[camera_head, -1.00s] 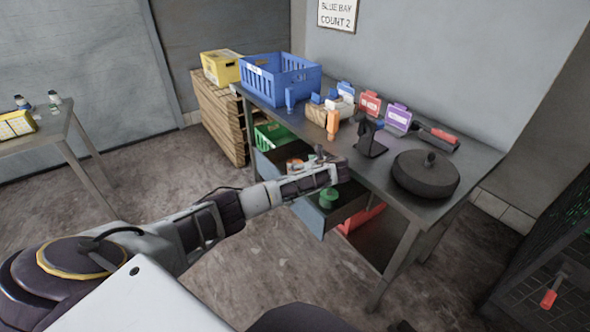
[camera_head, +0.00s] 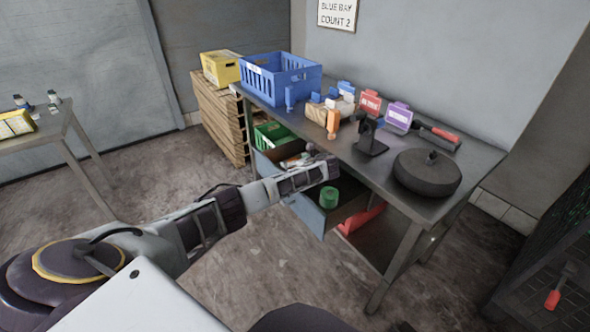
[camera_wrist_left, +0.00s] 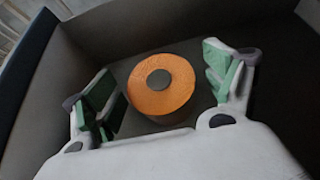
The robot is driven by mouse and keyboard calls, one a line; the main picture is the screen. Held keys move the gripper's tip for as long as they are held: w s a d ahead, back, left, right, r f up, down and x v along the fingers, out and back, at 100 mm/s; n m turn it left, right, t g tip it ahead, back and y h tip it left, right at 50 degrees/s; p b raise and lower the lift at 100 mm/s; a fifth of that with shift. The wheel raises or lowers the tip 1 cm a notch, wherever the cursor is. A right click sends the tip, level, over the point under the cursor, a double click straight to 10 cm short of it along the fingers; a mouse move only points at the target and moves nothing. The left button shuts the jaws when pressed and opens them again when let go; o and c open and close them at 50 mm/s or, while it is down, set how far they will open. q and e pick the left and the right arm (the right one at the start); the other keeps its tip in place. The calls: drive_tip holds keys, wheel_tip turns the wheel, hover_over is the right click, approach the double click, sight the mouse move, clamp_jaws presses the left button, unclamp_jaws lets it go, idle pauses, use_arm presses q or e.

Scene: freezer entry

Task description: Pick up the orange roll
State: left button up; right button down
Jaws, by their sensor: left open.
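The orange roll (camera_wrist_left: 160,84) shows its round face and dark centre hole in the left wrist view. It stands on end inside a dark grey open drawer (camera_wrist_left: 165,30). My left gripper (camera_wrist_left: 162,76) is open, with one green-padded finger on each side of the roll and gaps between pads and roll. In the head view my left arm reaches down over the open drawer (camera_head: 310,216) under the bench, and the orange roll cannot be made out clearly behind my wrist. My right gripper is in neither view.
Above is the bench top (camera_head: 350,160) with a blue crate (camera_head: 280,77), a dark round pan-like object (camera_head: 427,172) and a black stand (camera_head: 370,140). A red bin (camera_head: 360,219) sits below. The floor in front is clear.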

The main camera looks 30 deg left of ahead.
use_arm(q)
drive_tip(key=shift+a, duration=0.15)
drive_tip(key=c, duration=1.2)
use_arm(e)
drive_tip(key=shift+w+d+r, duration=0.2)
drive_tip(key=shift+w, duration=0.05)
use_arm(q)
drive_tip(key=shift+w+r, duration=0.1)
drive_tip(key=shift+r, duration=0.05)
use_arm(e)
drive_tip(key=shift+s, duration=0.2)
